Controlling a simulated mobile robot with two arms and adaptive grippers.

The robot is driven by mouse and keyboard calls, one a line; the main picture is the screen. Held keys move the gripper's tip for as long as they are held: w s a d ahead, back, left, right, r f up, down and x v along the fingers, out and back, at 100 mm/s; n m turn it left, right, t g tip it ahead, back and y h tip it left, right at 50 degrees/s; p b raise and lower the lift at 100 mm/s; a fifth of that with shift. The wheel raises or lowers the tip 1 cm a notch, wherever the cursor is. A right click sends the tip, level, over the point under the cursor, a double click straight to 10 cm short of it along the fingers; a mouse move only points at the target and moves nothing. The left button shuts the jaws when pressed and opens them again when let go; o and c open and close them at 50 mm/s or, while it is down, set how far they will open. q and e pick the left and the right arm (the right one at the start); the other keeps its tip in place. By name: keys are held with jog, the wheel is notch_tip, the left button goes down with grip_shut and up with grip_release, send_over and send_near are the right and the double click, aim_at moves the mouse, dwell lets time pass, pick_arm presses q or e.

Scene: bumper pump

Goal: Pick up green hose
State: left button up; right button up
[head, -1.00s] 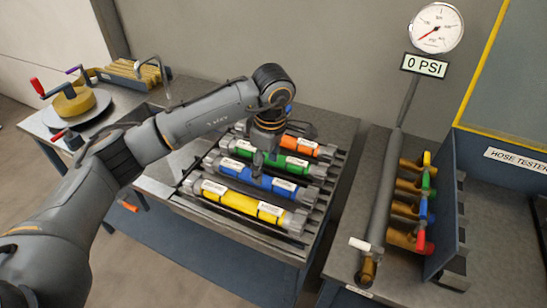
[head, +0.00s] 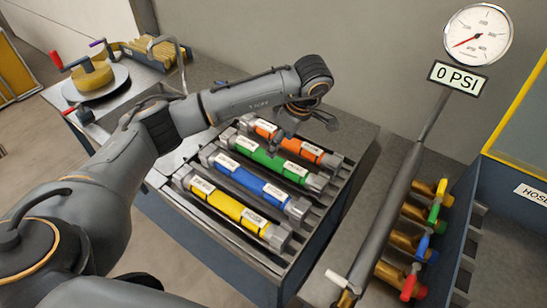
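The green hose (head: 270,159) lies in the slatted rack in the middle of the head view, between the orange hose (head: 290,142) and the blue hose (head: 240,178). It has white labels and grey end fittings. My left gripper (head: 303,136) is above the rack, over the green and orange hoses. Its fingers look spread apart and hold nothing. It partly hides the orange hose and the edge of the green one. I cannot tell its exact height above the green hose. My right gripper is not in view.
A yellow hose (head: 230,208) lies at the front of the rack. A hose tester with coloured valves (head: 435,212) and a gauge (head: 477,36) reading 0 PSI stands at right. A crank device (head: 95,76) sits on the table at back left.

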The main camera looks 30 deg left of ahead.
aim_at(278, 158)
pick_arm(q)
jog(key=x, duration=0.3)
jog(key=shift+a+f, duration=0.1)
jog(key=shift+f, duration=0.15)
jog(key=shift+f+p, duration=0.2)
jog(key=shift+p, duration=0.15)
jog(key=p+x, duration=0.2)
jog(key=x, duration=0.2)
jog(key=shift+s+a+f, duration=0.1)
jog(key=shift+s+a, duration=0.05)
jog(key=shift+a, duration=0.05)
jog(key=shift+a+f, duration=0.1)
jog(key=shift+f, duration=0.3)
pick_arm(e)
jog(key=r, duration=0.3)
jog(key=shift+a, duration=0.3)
pick_arm(q)
jog(key=shift+c, duration=0.4)
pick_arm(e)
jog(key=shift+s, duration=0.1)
pick_arm(q)
jog(key=shift+r, duration=0.1)
grip_shut()
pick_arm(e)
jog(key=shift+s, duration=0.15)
